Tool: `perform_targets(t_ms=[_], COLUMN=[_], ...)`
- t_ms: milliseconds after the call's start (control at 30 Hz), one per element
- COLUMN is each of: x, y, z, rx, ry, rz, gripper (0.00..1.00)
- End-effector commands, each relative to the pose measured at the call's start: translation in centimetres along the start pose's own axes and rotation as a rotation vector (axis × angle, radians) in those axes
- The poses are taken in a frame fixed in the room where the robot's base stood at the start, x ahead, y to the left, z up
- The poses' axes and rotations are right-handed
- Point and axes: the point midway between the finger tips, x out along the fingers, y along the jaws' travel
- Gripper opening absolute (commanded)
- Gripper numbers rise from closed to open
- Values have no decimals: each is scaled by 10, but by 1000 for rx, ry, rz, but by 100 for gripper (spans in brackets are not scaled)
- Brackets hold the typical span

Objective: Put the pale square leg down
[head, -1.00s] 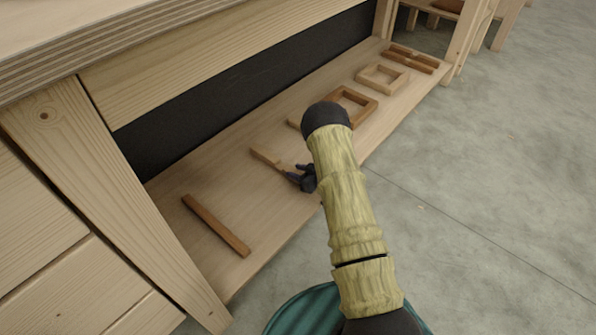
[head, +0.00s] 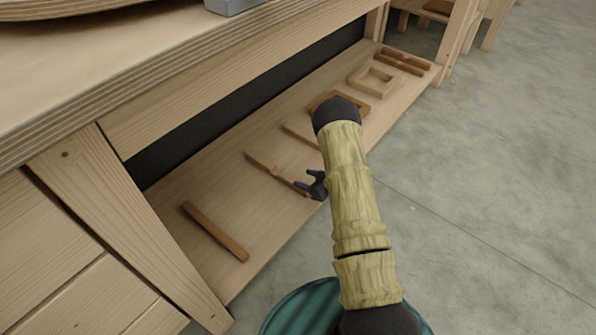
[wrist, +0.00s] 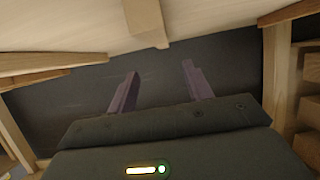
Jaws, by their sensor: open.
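The pale square leg (head: 268,164) lies on the low shelf (head: 180,235) under the bench, in the head view. It slants from the upper left toward my gripper. My gripper (head: 316,184) is beside its near end, over the shelf's front part. In the wrist view the two dark fingers (wrist: 160,85) stand wide apart with nothing between them. A pale square bar (wrist: 146,20), which looks like the leg, shows at the top of that view, beyond the fingertips and clear of them. My forearm hides part of the shelf behind the gripper.
A brown bar (head: 214,231) lies alone at the shelf's near left. Another pale piece (head: 299,132), a wooden square frame (head: 377,79) and brown slats (head: 404,61) lie farther along. The bench's slanted leg (head: 130,225) stands at left. Open floor (head: 480,200) is at right.

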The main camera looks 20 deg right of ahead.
Motion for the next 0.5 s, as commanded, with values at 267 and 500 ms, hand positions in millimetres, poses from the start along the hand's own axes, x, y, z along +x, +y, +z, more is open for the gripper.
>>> perform_targets(t_ms=[267,500], x=[-46,-54], y=[0,0], z=[-3,0], rx=[3,1], ry=[-1,0], rz=[2,-1], gripper=[51,51])
